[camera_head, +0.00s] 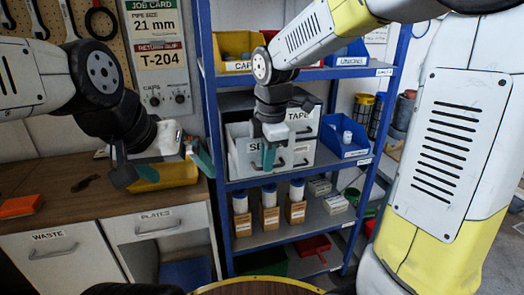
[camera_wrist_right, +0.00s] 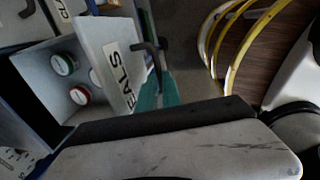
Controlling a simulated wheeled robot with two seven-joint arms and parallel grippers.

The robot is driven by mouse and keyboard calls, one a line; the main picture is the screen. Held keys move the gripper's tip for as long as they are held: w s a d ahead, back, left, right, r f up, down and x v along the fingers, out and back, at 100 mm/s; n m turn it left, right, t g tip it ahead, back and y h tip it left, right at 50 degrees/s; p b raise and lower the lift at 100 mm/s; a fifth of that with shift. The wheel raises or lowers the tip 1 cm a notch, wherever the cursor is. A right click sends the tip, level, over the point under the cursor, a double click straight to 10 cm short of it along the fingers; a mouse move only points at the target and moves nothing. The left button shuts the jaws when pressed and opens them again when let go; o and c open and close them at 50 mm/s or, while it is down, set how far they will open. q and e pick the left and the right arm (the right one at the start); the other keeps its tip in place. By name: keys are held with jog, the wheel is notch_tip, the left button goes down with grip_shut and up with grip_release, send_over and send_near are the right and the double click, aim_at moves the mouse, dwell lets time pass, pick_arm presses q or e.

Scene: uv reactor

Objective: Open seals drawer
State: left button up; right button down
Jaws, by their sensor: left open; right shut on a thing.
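The seals drawer (camera_head: 241,160) is a light grey drawer in the small cabinet on the middle shelf of the blue rack. It stands partly pulled out. The right wrist view shows its front (camera_wrist_right: 108,52) with the label partly readable as "EALS", and several round items with red and green rings inside. My right gripper (camera_head: 269,155) is at the drawer front, its teal fingers (camera_wrist_right: 158,90) shut on the dark drawer handle (camera_wrist_right: 150,48). My left gripper (camera_head: 162,168) is open above the wooden counter, near a yellow bin (camera_head: 165,177).
The tape drawer (camera_head: 300,115) is above and to the right of the seals drawer. A blue bin (camera_head: 345,138) stands right of the cabinet. A round table edge (camera_head: 260,287) is at the bottom.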

dwell(0.3)
jog(key=c, duration=1.5)
grip_release()
jog(key=shift+r, duration=0.15)
jog(key=r, duration=0.2)
jog(key=s+r, duration=0.1)
jog(key=r, duration=0.4)
jog(key=shift+s+d+r, duration=0.2)
jog(key=shift+d+r, duration=0.05)
jog(key=s+d+m+t, duration=0.1)
jog(key=s+d+m, duration=0.2)
jog(key=m, duration=0.4)
jog(key=s+d+f+m+t+y, duration=0.1)
jog(key=s+d+m, duration=0.2)
jog(key=s+m, duration=0.2)
jog(key=s+d+m+t, duration=0.2)
jog(key=s+d+m, duration=0.2)
jog(key=m, duration=0.4)
jog(key=shift+s+d+f+m+y, duration=0.1)
jog(key=shift+s+f+m+y, duration=0.1)
jog(key=shift+m+y, duration=0.1)
